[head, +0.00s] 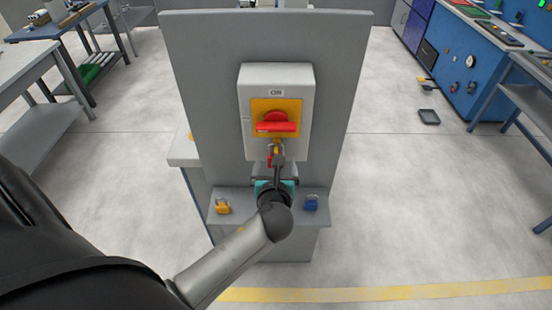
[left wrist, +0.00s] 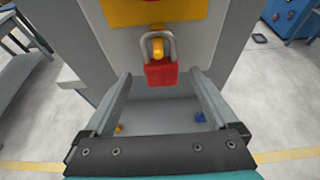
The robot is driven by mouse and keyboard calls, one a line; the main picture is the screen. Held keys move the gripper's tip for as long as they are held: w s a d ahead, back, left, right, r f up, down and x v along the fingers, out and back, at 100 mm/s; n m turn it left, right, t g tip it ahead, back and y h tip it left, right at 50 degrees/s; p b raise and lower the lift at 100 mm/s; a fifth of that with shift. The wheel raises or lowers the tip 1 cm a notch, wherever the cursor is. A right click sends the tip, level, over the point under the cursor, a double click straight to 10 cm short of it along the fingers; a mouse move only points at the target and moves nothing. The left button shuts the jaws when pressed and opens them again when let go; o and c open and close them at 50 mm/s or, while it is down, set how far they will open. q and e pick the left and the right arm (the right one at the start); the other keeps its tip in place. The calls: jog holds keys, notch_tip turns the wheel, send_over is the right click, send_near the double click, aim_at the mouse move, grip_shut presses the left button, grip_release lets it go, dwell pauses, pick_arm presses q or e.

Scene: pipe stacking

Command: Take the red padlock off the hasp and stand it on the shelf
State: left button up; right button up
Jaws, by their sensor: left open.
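The red padlock (left wrist: 161,73) hangs by its grey shackle from the yellow hasp (left wrist: 158,47) in the left wrist view. In the head view the padlock (head: 270,161) is mostly hidden behind my left gripper, below the red switch handle (head: 276,127). My left gripper (left wrist: 160,77) is open. Its two fingers reach toward the padlock, one on each side in the picture, with gaps between them and its body. The grey shelf (head: 236,194) juts from the panel below, partly covered by my wrist. My right gripper is not in view.
A yellow padlock (head: 222,207) stands at the shelf's left and a blue padlock (head: 311,202) at its right. The grey panel (head: 205,100) rises behind the switch box (head: 250,78). Workbenches stand far left and right, with open floor between.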

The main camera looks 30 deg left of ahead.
pick_arm(q)
jog(key=shift+x, duration=1.75)
jog(key=shift+d, duration=0.1)
jog(key=shift+c, duration=0.2)
grip_shut()
